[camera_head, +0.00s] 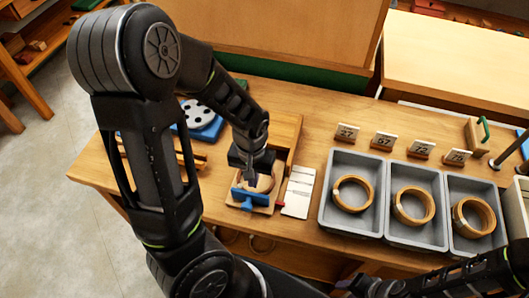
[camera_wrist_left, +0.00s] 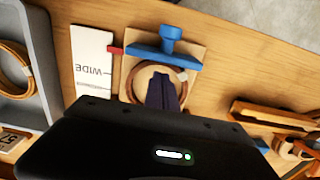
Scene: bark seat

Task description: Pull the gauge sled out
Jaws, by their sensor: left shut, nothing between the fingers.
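The gauge sled is a pale wooden plate (camera_head: 262,208) with a blue T-shaped handle (camera_head: 247,198) on its front end. The blue handle also shows in the left wrist view (camera_wrist_left: 165,54). A thin wooden ring (camera_wrist_left: 181,74) lies on the plate behind the handle. My left gripper (camera_head: 250,179) points down over the plate, and its fingers (camera_wrist_left: 164,94) are shut and empty within the ring's outline, behind the handle. Whether the fingertips touch the plate is unclear. My right gripper (camera_head: 362,287) is dark at the lower edge, away from the sled; its jaws are unclear.
A white card (camera_head: 299,191) marked WIDE lies right of the sled, with a red pointer (camera_wrist_left: 116,50) between them. Three grey trays (camera_head: 352,224) with rings stand further right, number tags (camera_head: 346,134) behind them. A blue block with a holed white plate (camera_head: 199,116) is behind left.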

